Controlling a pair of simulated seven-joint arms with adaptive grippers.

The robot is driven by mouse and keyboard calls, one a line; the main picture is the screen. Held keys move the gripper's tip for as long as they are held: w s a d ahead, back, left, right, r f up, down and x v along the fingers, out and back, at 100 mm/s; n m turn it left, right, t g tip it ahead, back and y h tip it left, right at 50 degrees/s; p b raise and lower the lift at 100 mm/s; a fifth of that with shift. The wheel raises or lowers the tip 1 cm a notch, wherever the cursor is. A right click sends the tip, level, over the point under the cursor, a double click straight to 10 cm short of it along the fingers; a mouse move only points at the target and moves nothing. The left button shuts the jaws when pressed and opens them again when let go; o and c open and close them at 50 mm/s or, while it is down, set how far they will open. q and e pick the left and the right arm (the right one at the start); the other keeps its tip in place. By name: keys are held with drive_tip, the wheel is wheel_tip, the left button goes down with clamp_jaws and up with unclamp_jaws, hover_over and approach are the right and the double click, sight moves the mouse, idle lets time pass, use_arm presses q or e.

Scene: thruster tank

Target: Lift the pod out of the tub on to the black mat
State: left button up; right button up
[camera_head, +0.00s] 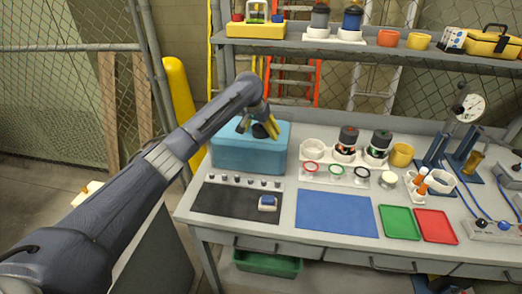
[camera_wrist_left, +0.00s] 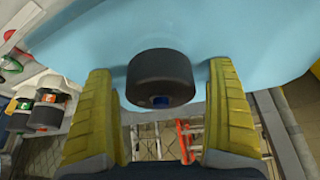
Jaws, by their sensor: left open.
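The pod (camera_wrist_left: 160,78) is a dark, short cylinder with a small blue part at its near end. In the left wrist view it lies against the light-blue inside of the tub. The blue tub (camera_head: 245,160) stands at the back left of the bench in the head view. My left gripper (camera_head: 259,129) is over the tub's opening. Its yellow fingers are open, one on each side of the pod, with gaps visible. The black mat (camera_head: 225,203) lies in front of the tub. My right gripper is not in view.
A small blue-and-white block (camera_head: 268,202) sits on the mat's right end, and several small knobs line its back edge. A blue mat (camera_head: 337,213) lies to the right. A white rack (camera_head: 340,177) with rings stands right of the tub. A shelf (camera_head: 380,48) runs above.

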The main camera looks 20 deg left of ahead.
use_arm(q)
drive_tip(key=shift+x, duration=1.45)
drive_tip(key=c, duration=1.7)
